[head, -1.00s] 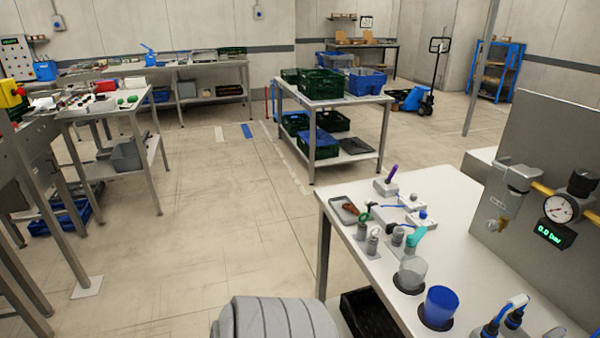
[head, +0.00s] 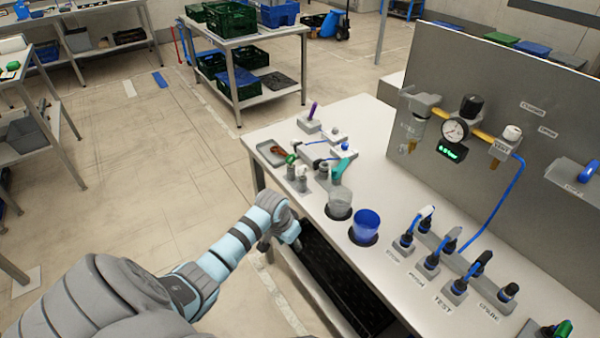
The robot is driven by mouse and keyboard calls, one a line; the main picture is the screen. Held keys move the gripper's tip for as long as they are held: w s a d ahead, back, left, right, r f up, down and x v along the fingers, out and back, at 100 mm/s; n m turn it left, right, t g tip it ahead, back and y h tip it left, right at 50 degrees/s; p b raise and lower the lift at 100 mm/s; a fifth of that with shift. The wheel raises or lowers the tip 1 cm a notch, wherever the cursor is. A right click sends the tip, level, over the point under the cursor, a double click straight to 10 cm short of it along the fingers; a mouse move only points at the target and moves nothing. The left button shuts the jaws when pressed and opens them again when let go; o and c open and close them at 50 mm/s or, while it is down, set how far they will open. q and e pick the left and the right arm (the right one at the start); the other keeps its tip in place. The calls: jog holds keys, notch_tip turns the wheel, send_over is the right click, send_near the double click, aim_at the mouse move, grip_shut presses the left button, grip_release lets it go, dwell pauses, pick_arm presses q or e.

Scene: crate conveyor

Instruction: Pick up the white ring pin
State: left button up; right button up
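Small holders stand on the white table near its left corner. One carries a pale, whitish piece (head: 302,171) that looks like the white ring pin; it is too small for me to make out its ring clearly. A holder with a green piece (head: 291,158) stands just left of it, and a teal piece (head: 337,168) stands to its right. My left gripper (head: 294,240) is at the table's near left edge, in front of and apart from these holders. Its fingers are mostly hidden by my wrist, so its opening does not show. My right gripper is out of view.
A grey tray (head: 270,151) lies at the table's left corner. A clear cup (head: 340,202) and a blue cup (head: 366,224) sit in the table. An upright grey panel (head: 470,95) with a gauge stands behind.

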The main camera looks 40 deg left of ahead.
aim_at(299, 170)
pick_arm(q)
jog(key=w+a+r+h, duration=0.1)
jog(key=w+a+r, duration=0.1)
jog(key=r, duration=0.8)
jog(key=w+a+r+t+p, duration=0.1)
jog(key=w+a+r, duration=0.1)
jog(key=r, duration=0.7)
jog(key=w+a+r+h, duration=0.1)
jog(key=w+a+r, duration=0.15)
jog(key=r, duration=0.75)
jog(key=shift+m, duration=0.4)
jog(key=x, duration=0.8)
jog(key=b+x, duration=0.1)
jog(key=x, duration=0.4)
jog(key=shift+s+a+f, duration=0.3)
jog(key=shift+s+a, duration=0.05)
jog(key=shift+w+f, duration=0.25)
jog(key=shift+f, duration=0.15)
grip_shut()
